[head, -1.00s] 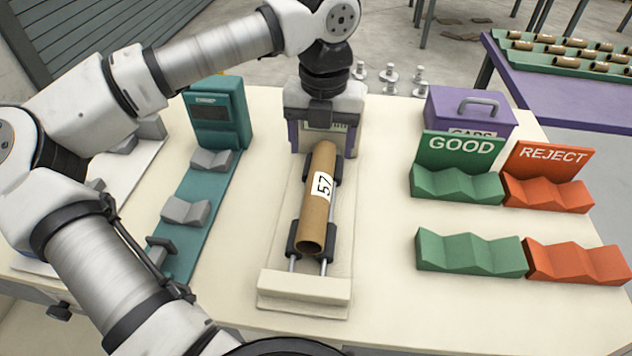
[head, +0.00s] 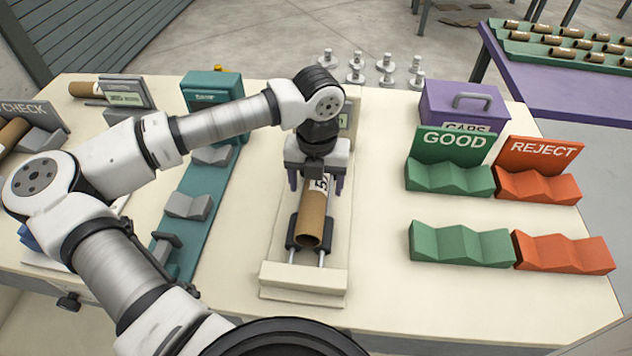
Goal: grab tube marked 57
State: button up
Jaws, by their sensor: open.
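The brown cardboard tube marked 57 (head: 312,217) lies lengthwise on a cradle with two rails and dark supports (head: 318,257). Its white label shows only partly; its far part is hidden behind my gripper. My gripper (head: 316,188) is above the tube near the label, pointing down. Its two purple fingers are apart, one on each side of the tube. I cannot tell whether they touch it.
Green GOOD racks (head: 450,178) and red REJECT racks (head: 538,186) stand to the right, empty. A purple caps box (head: 463,106) is behind them. A teal station (head: 212,92) stands left. Other tubes lie at a CHECK stand (head: 40,138) and on the far purple table (head: 520,70).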

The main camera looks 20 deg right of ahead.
jog(key=c, duration=1.1)
jog(key=shift+r, duration=0.1)
